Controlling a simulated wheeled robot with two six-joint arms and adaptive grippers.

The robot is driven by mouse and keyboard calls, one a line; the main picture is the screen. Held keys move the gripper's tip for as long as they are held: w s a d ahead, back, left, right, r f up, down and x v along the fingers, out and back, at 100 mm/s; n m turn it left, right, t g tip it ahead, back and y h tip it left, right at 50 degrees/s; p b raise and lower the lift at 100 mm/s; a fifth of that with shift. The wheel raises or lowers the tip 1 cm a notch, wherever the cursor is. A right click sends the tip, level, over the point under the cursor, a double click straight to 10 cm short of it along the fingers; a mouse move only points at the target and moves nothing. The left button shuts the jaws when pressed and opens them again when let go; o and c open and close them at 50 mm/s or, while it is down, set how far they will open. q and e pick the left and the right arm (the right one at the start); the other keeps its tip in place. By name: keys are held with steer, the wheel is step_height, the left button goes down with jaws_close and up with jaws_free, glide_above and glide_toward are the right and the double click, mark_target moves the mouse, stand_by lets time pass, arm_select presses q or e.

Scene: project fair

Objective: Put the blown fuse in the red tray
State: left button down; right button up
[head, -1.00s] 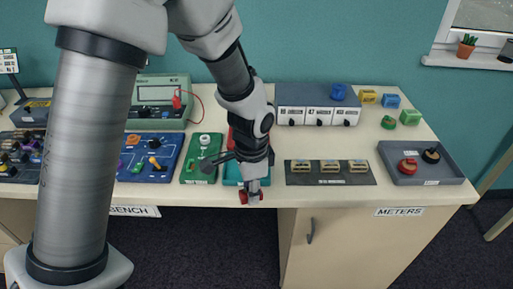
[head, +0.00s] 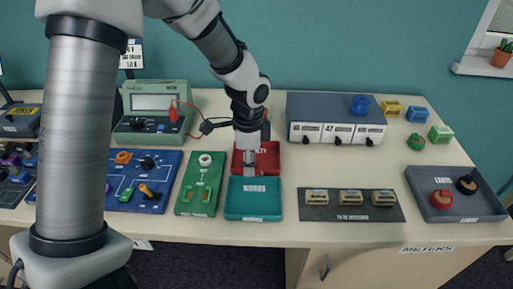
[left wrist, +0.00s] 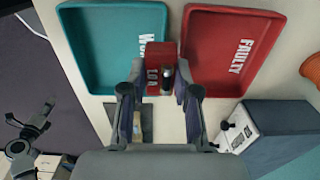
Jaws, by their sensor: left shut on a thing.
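My left gripper (head: 249,172) is over the front part of the red tray (head: 274,168) in the head view. In the left wrist view, my left gripper (left wrist: 160,88) is shut on a red fuse block (left wrist: 154,60) marked 10. There, the red tray (left wrist: 265,17), labelled FAULTY, lies to the right of the fuse, and the teal tray (left wrist: 88,45) to its left. In the head view the fuse cannot be told apart from the red tray. My right gripper (left wrist: 28,122) shows at the lower left of the left wrist view, fingers apart, away from the trays.
The teal tray (head: 254,213) stands in front of the red one. A green fuse board (head: 201,185) is left of it, and a dark mat (head: 350,212) with several tan parts right of it. A grey meter box (head: 335,105) and a green tester (head: 155,97) stand behind.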

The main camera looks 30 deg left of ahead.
arm_select(q)
steer(key=w+a, duration=0.1)
steer(key=w, duration=0.1)
steer(key=w+a+f+p, duration=0.1)
steer(key=w, duration=0.2)
steer(key=w+a, duration=0.1)
steer(key=w, duration=0.2)
steer(key=shift+w+a+f, duration=0.1)
steer(key=shift+a+f, duration=0.05)
steer(key=shift+a, duration=0.15)
step_height(320, 180, down, 3)
steer(key=shift+d+p, duration=0.1)
steer(key=shift+p, duration=0.4)
steer(key=shift+f, duration=0.2)
steer(key=shift+f, duration=0.1)
steer(key=c, duration=0.9)
jaws_free()
steer(key=shift+o, duration=0.2)
step_height(320, 180, up, 12)
steer(key=b, duration=0.1)
steer(key=shift+r, duration=0.2)
